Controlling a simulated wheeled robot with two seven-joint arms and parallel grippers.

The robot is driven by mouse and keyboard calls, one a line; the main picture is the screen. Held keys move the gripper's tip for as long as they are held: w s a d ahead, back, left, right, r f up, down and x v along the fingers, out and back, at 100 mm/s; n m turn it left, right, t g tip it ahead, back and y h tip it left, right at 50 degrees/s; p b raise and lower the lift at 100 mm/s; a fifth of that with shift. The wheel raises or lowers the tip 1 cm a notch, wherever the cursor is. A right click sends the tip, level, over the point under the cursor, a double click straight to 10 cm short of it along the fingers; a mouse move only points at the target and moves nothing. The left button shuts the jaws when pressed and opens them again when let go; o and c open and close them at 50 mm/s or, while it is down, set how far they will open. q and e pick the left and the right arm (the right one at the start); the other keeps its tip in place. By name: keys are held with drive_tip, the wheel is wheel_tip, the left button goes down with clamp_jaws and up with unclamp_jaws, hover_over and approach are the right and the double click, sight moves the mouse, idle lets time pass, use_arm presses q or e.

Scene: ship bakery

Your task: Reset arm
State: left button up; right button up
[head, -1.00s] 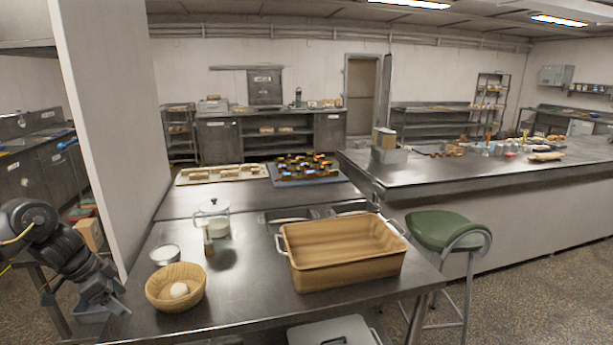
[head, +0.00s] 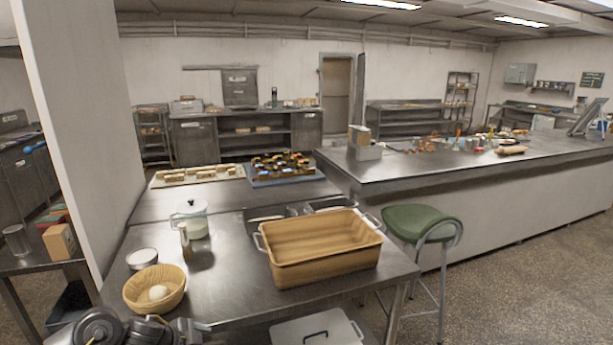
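My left arm shows at the bottom left of the head view, with its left gripper (head: 190,328) low at the front edge of the steel table (head: 225,290). The gripper is just below a wicker basket (head: 135,290) that holds a pale round dough ball (head: 158,293). The fingers are small and partly cut off by the picture's lower edge, so I cannot tell whether they are open or shut. My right arm and gripper are out of view.
A large tan tub (head: 320,265) stands on the table's right half. A glass jar (head: 190,218), a small bottle (head: 184,238) and a white bowl (head: 142,258) stand to its left. A green stool (head: 420,222) stands right of the table, with open floor beyond.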

use_arm(q)
drive_tip(key=s+d+f+n+t, duration=0.3)
drive_tip(key=s+d+n, duration=0.1)
drive_tip(key=s+d, duration=0.65)
drive_tip(key=s+a+f+n+g+y, duration=0.2)
drive_tip(key=s+a+n, duration=0.1)
drive_tip(key=s, duration=0.5)
drive_tip(key=s+a+f+n+g+y, duration=0.1)
drive_tip(key=s+a+n+g, duration=0.15)
drive_tip(key=s, duration=0.55)
drive_tip(key=s+a+f+n+g+y, duration=0.1)
drive_tip(key=s+a+f+n+y, duration=0.2)
drive_tip(key=s, duration=0.5)
wheel_tip(320, 180, down, 22)
drive_tip(key=g+h, duration=0.1)
drive_tip(key=s+a+f+g, duration=0.1)
drive_tip(key=s+a+f, duration=0.1)
drive_tip(key=s+f, duration=0.6)
drive_tip(key=s+a+f, duration=0.1)
drive_tip(key=s+f, duration=0.8)
drive_tip(key=f, duration=0.1)
drive_tip(key=shift+a+m+g, duration=0.35)
drive_tip(key=shift+a, duration=0.05)
